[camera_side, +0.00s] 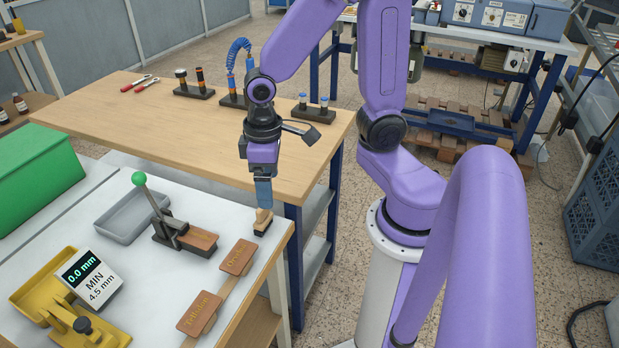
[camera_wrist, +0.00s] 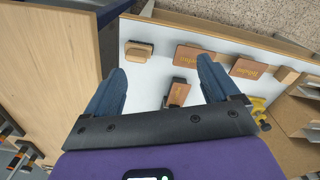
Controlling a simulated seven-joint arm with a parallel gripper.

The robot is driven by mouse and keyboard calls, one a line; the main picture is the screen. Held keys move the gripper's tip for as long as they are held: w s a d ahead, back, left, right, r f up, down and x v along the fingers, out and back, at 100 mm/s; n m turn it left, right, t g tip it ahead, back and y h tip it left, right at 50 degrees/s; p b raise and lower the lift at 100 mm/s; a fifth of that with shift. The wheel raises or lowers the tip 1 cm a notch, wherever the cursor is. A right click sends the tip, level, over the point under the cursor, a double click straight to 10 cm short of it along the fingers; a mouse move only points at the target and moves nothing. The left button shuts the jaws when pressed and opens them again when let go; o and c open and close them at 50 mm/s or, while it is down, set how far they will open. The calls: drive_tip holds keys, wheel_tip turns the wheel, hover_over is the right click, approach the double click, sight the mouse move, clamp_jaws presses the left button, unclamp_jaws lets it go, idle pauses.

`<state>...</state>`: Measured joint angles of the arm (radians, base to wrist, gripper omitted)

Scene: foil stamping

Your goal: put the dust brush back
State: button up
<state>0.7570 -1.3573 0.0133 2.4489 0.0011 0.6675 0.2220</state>
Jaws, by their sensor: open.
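The dust brush (camera_side: 263,224), a small pale wooden block with darker bristles beneath, stands on the white bench top near its right corner. In the wrist view the dust brush (camera_wrist: 138,49) lies ahead of the fingertips, nearer the left finger. My gripper (camera_side: 264,204) points down just above the brush in the side view, its fingers seen edge-on. Whether a fingertip touches the brush is unclear.
A small press with a green-knobbed lever (camera_side: 139,178) holds a brown piece. Two brown labelled pieces (camera_side: 237,257) lie on a wooden strip. A grey tray (camera_side: 131,215), yellow gauge (camera_side: 47,288) and green box (camera_side: 36,172) stand left. Tool holders (camera_side: 194,91) stand on the wooden table.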

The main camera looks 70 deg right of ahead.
drive_tip(key=s+a+r+n, duration=0.2)
drive_tip(key=s+r+n, duration=0.3)
drive_tip(key=s+n, duration=0.3)
drive_tip(key=s, duration=0.3)
drive_tip(key=shift+s, duration=0.4)
drive_tip(key=shift+r, duration=0.1)
idle(0.5)
